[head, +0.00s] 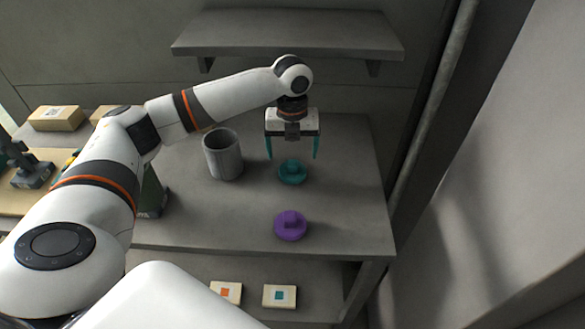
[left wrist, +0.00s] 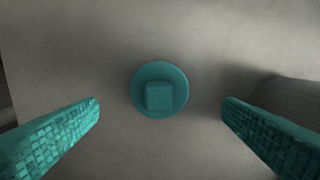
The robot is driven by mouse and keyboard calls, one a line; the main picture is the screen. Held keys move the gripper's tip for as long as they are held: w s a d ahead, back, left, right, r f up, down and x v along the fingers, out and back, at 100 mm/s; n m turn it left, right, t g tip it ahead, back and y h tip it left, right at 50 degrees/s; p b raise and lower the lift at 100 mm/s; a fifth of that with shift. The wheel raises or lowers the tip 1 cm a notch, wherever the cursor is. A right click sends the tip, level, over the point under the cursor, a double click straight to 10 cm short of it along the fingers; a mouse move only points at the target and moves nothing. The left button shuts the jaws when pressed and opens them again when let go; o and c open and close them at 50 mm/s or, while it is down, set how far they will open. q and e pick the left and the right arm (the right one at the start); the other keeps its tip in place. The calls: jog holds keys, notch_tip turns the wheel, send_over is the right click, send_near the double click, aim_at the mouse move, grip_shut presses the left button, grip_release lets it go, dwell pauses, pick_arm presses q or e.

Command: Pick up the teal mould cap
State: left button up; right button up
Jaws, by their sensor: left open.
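The teal mould cap (head: 292,173) lies on the grey table in the head view, a round disc with a square knob on top. It also shows in the left wrist view (left wrist: 159,90), near the middle between the fingers. My left gripper (head: 292,156) is open above the cap, pointing down, with one teal finger on each side. The fingers are apart from the cap, and nothing is between them at grip height. My right gripper is in neither view.
A purple cap (head: 291,226) lies nearer the table's front edge. A grey cylindrical pot (head: 223,154) stands left of the teal cap. A wall shelf (head: 288,35) hangs above the back. Two small marked boxes lie on the lower shelf (head: 190,270). The table (head: 350,190) is clear to the right.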

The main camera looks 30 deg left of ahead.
aim_at(292, 163)
pick_arm(q)
jog(key=shift+f, duration=0.45)
notch_tip(292, 163, down, 4)
jog(key=shift+r+p, duration=0.25)
jog(key=shift+p, duration=0.5)
jog(key=shift+f, duration=0.45)
jog(key=c, duration=0.9)
jog(key=shift+c, duration=0.8)
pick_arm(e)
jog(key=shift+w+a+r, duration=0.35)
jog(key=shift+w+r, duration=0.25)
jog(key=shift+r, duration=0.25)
